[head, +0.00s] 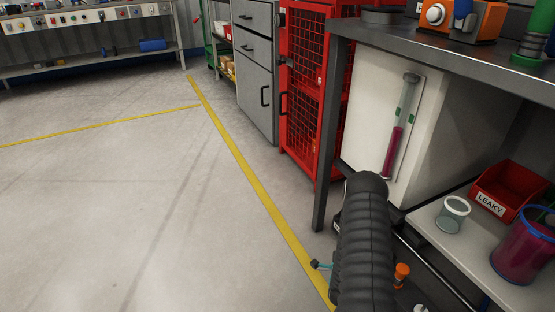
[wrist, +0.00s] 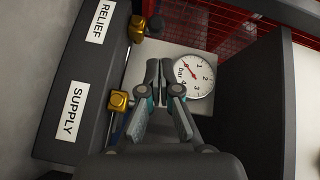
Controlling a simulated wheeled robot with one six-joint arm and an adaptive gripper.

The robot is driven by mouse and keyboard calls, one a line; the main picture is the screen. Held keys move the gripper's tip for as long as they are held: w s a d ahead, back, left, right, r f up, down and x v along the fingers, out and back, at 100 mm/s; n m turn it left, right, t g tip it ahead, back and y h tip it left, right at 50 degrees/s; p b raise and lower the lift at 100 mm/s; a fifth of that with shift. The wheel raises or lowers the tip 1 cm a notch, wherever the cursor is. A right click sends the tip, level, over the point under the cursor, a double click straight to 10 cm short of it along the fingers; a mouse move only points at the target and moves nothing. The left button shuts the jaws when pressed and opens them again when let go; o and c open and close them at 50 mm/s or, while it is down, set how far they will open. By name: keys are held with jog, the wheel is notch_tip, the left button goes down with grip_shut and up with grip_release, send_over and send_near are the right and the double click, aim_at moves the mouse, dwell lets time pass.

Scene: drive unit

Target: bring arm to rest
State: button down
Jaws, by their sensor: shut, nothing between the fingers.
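My gripper (wrist: 160,80) is shut and empty in the wrist view, its two fingers together. The tips are in front of a pale plate beside a round white pressure gauge (wrist: 193,77) marked in bar. I cannot tell whether they touch the plate. In the head view my dark ribbed arm link (head: 366,240) reaches down at the lower middle, beside the bench. The gripper itself cannot be made out clearly there.
A dark panel (wrist: 72,75) with RELIEF and SUPPLY labels and brass fittings (wrist: 119,101) is left of the fingers. The bench (head: 440,55) has a dark leg and a shelf with a red LEAKY bin (head: 509,189). A red mesh cage (head: 305,90) stands behind. The floor (head: 120,200) at left is clear.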

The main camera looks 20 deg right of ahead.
jog(key=w+a+r+n+g+y+p, duration=0.15)
jog(key=w+r, duration=0.25)
jog(key=r, duration=0.4)
jog(key=w+a+r+n+y+p, duration=0.1)
jog(key=w+a+r+n, duration=0.25)
jog(key=r, duration=0.55)
jog(key=s+a+r+n+g+y+p, duration=0.1)
jog(key=s+a+r+n, duration=0.2)
jog(key=r, duration=0.6)
jog(key=s+a+r+n+g+y+p, duration=0.1)
jog(key=a+r+n+g+y, duration=0.1)
jog(key=a+r, duration=0.5)
jog(key=s+a+r+n+g+y+p, duration=0.1)
jog(key=s+a+r+n, duration=0.2)
jog(key=s+r, duration=0.4)
jog(key=s+a+r+n+g+p, duration=0.1)
jog(key=s+a+r+n+p, duration=0.1)
jog(key=s+a+r, duration=0.35)
jog(key=s+a+r+n+g+p, duration=0.1)
jog(key=s+r+n, duration=0.1)
jog(key=s, duration=0.8)
jog(key=s+a+r+n+g+y+p, duration=0.1)
jog(key=s+a+r+n+g, duration=0.1)
jog(key=s, duration=0.8)
notch_tip(320, 180, up, 2)
jog(key=shift+s+r+n, duration=0.2)
jog(key=shift+r+n, duration=0.05)
jog(key=shift+n, duration=0.35)
jog(key=shift+d, duration=0.2)
